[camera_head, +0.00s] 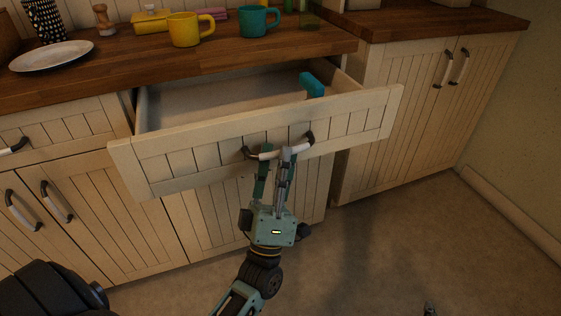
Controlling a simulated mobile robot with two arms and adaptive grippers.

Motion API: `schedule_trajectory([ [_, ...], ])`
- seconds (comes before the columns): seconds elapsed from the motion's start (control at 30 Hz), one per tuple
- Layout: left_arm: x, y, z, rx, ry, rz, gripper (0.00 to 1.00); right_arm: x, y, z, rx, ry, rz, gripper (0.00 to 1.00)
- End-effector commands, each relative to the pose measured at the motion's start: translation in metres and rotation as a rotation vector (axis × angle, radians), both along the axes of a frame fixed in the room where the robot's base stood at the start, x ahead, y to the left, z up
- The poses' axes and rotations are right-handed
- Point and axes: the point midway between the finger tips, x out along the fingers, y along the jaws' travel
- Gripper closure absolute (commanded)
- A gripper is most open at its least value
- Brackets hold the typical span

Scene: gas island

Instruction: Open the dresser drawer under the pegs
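The cream drawer (180,164) under the wooden counter stands pulled out, its inside (230,95) showing. A teal object (312,85) lies in it at the right. Its handle (266,154) is a pale bar with dark ends on the front panel. My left gripper (276,152) is at this handle, its two fingers on either side of the bar and seemingly closed on it. At the bottom edge a small dark tip (430,309) shows, perhaps of my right gripper; its state cannot be made out. No pegs are in view.
The counter (110,68) holds a white plate (52,56), a yellow mug (188,29), a teal mug (256,20) and other items. A shut drawer and cupboard doors are at the left. More cupboard doors (445,90) stand at the right. The floor in front at the right is clear.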

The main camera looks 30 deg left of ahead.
Motion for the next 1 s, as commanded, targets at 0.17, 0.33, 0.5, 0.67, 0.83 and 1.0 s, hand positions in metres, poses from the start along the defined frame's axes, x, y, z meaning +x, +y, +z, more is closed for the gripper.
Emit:
schedule_trajectory([
  [0.17,-0.007,-0.002,-0.010,0.001,0.004,0.000,0.80,0.000,0.001,0.000,0.001,-0.001,0.002,0.60],
  [0.33,-0.027,-0.007,-0.036,0.002,0.007,-0.001,0.80,0.000,0.000,0.000,0.001,0.000,0.001,0.60],
  [0.5,-0.050,-0.012,-0.063,0.001,0.005,-0.001,0.80,0.000,0.000,0.000,0.001,0.000,0.001,0.60],
  [0.67,-0.066,-0.015,-0.082,0.000,0.003,-0.001,0.80,0.000,0.000,0.000,0.001,0.000,0.001,0.60],
  [0.83,-0.074,-0.017,-0.092,0.000,0.001,0.000,0.80,0.000,0.000,0.000,0.001,0.000,0.001,0.60],
  [1.0,-0.075,-0.017,-0.093,0.001,0.001,-0.001,0.80,0.000,0.000,0.000,0.001,0.000,0.001,0.60],
])
